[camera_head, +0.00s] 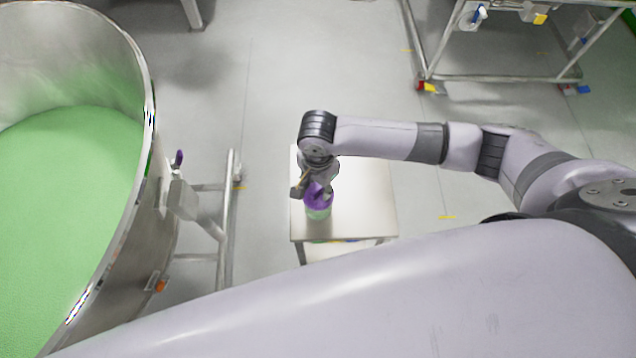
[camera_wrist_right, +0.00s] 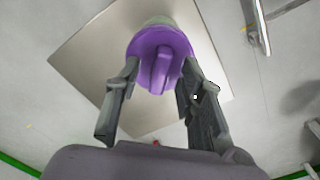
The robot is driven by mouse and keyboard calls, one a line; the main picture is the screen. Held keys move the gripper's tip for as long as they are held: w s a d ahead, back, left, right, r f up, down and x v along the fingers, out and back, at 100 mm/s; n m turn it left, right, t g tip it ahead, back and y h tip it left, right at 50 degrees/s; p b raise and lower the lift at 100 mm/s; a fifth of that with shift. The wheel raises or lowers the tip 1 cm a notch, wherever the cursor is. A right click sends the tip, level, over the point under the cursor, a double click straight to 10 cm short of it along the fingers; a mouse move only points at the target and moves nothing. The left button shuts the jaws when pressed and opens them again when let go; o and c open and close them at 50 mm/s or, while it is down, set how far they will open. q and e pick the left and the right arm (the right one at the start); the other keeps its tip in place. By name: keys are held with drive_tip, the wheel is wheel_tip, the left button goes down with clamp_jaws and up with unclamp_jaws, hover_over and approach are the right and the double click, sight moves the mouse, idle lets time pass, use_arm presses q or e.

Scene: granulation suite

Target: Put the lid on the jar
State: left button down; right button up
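The purple lid (camera_head: 316,190) has a raised grip ridge and is at the top of the jar (camera_head: 318,213), which has pale green in it. The jar stands on a small steel table (camera_head: 365,205). In the wrist view the lid (camera_wrist_right: 150,48) covers most of the jar (camera_wrist_right: 158,20); whether it is fully seated I cannot tell. My right gripper (camera_wrist_right: 158,66) is at the lid, its fingers apart on either side of the ridge, with gaps visible between ridge and fingers. In the head view the gripper (camera_head: 312,188) partly hides the lid. My left gripper is out of view.
A large steel vessel (camera_head: 150,190) filled with green powder (camera_head: 65,190) stands at the left, with a tubular frame (camera_head: 226,215) beside it. A wheeled rack (camera_head: 490,78) is at the back right. Floor around the table is mostly clear.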

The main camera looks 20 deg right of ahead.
sight(318, 188)
wheel_tip(318, 188, up, 12)
idle(0.5)
idle(0.3)
